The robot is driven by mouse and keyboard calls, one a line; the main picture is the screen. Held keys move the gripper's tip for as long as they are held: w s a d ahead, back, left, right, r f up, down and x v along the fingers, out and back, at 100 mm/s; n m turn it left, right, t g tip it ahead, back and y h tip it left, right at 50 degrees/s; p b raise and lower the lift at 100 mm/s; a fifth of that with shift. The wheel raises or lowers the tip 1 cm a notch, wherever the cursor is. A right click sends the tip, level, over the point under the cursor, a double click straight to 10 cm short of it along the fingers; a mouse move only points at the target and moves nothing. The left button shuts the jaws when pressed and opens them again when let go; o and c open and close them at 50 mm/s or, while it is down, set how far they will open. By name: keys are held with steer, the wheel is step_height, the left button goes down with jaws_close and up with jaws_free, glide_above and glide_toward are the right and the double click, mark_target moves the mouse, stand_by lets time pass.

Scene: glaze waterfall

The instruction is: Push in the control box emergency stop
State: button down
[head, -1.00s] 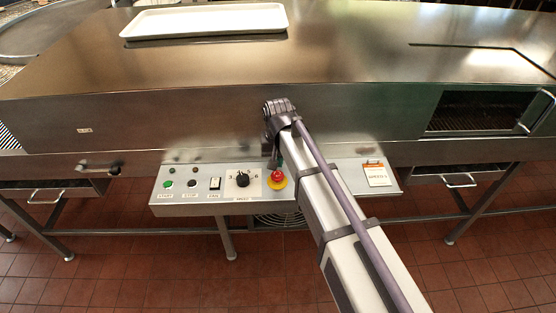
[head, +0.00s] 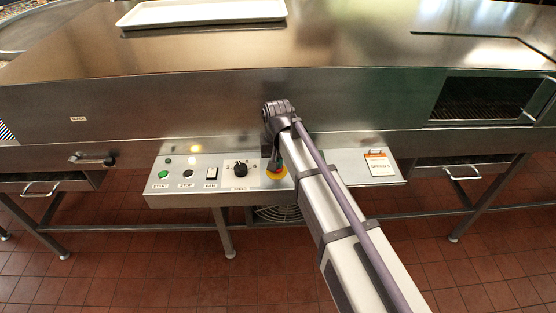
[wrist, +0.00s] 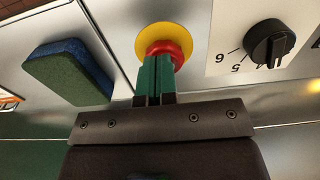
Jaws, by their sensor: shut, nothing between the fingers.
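The emergency stop is a red mushroom button on a yellow disc at the middle of the control box (head: 225,199). In the head view its yellow disc (head: 272,184) shows beside my arm, which covers much of the red button. In the wrist view the red button (wrist: 181,51) sits on the yellow disc (wrist: 146,36). My gripper (wrist: 157,62) is shut and empty, its green fingertips together in front of the red button and overlapping it. They look very close to it or touching. I cannot tell how far the button is pressed.
A black numbered dial (head: 240,168), a switch (head: 211,173) and push buttons lie left of the stop. An amber lamp (head: 195,149) glows. A blue-green pad (wrist: 66,75) lies on the panel in the wrist view. A card (head: 379,163) is at the box's right end.

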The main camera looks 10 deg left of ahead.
steer(key=shift+s+d+f, duration=0.1)
steer(key=shift+s+f, duration=0.1)
steer(key=shift+f, duration=0.1)
step_height(320, 180, up, 15)
steer(key=p, duration=1.5)
steer(key=shift+w+f+p, duration=0.15)
steer(key=shift+w+p, duration=0.05)
steer(key=shift+p, duration=0.1)
steer(key=s+d+m, duration=0.1)
steer(key=s+d, duration=0.3)
steer(key=d, duration=0.6)
steer(key=s+d+m, duration=0.1)
steer(key=s+d, duration=0.3)
steer(key=d, duration=0.7)
steer(key=s+d+m, duration=0.1)
steer(key=s+d, duration=0.3)
steer(key=d, duration=0.7)
steer(key=c, duration=1.8)
jaws_free()
steer(key=shift+s, duration=0.1)
steer(key=shift+c, duration=0.2)
